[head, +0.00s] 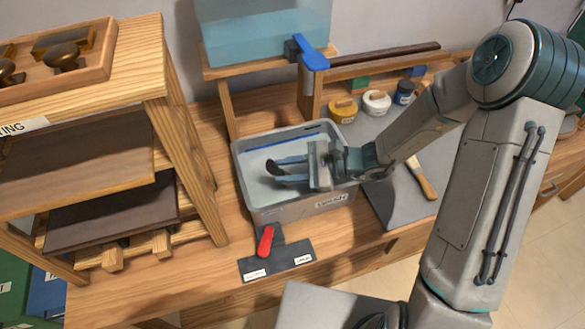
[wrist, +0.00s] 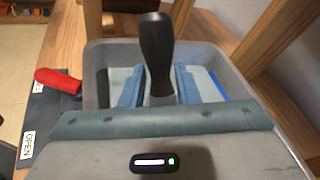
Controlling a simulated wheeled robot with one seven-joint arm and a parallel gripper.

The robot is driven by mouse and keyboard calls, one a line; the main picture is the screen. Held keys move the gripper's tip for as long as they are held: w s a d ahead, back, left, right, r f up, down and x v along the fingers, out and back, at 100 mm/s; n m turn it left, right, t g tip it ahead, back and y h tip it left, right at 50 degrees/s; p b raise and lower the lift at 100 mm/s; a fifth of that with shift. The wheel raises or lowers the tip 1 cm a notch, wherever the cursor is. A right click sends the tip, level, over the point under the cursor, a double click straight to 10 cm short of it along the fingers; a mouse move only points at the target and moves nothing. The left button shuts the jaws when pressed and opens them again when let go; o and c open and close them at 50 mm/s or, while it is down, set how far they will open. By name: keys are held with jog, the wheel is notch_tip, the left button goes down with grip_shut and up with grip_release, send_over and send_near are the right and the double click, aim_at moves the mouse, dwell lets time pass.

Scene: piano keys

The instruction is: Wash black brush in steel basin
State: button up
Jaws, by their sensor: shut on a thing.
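The steel basin (head: 241,160) is a grey rectangular tub with pale water in it, on the wooden bench; its rim also shows in the wrist view (wrist: 233,70). My gripper (head: 278,169) reaches into the basin from the right, and its fingers point left. It is shut on the black brush (head: 271,167). In the wrist view the brush's black handle (wrist: 157,45) stands out between the two blue-grey fingers (wrist: 158,88). The brush's bristles are hidden, and I cannot tell whether they touch the water.
A red-handled lever (head: 265,241) on a dark labelled plate is in front of the basin. A water tank (head: 262,32) with a blue tap (head: 311,54) stands behind. Wooden shelving (head: 188,150) is close on the left. Several small jars (head: 376,102) and a wooden-handled tool (head: 420,180) lie right.

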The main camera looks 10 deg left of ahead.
jog(key=shift+w+d+p, duration=0.15)
jog(key=shift+w+d, duration=0.4)
jog(key=shift+d, duration=0.3)
jog(key=shift+w+d+p, duration=0.15)
jog(key=shift+w+d, duration=0.35)
jog(key=shift+d, duration=0.3)
jog(key=shift+s+a+b, duration=0.3)
jog(key=shift+s+a, duration=0.25)
jog(key=shift+a, duration=0.3)
jog(key=shift+s+a+b, duration=0.25)
jog(key=shift+s+a, duration=0.3)
jog(key=shift+a, duration=0.3)
jog(key=shift+w+d+p, duration=0.2)
jog(key=shift+w+d, duration=0.35)
jog(key=shift+d, duration=0.3)
jog(key=shift+w+d+p, duration=0.15)
jog(key=shift+w+d, duration=0.4)
jog(key=shift+d, duration=0.3)
jog(key=shift+s+a+b, duration=0.25)
jog(key=shift+s+a, duration=0.3)
jog(key=shift+a, duration=0.3)
jog(key=shift+s+a+b, duration=0.25)
jog(key=shift+s+a, duration=0.25)
jog(key=shift+a, duration=0.35)
jog(key=shift+r, duration=0.1)
notch_tip(320, 180, up, 7)
jog(key=p, duration=0.5)
jog(key=shift+r+p, duration=0.2)
jog(key=shift+p, duration=0.2)
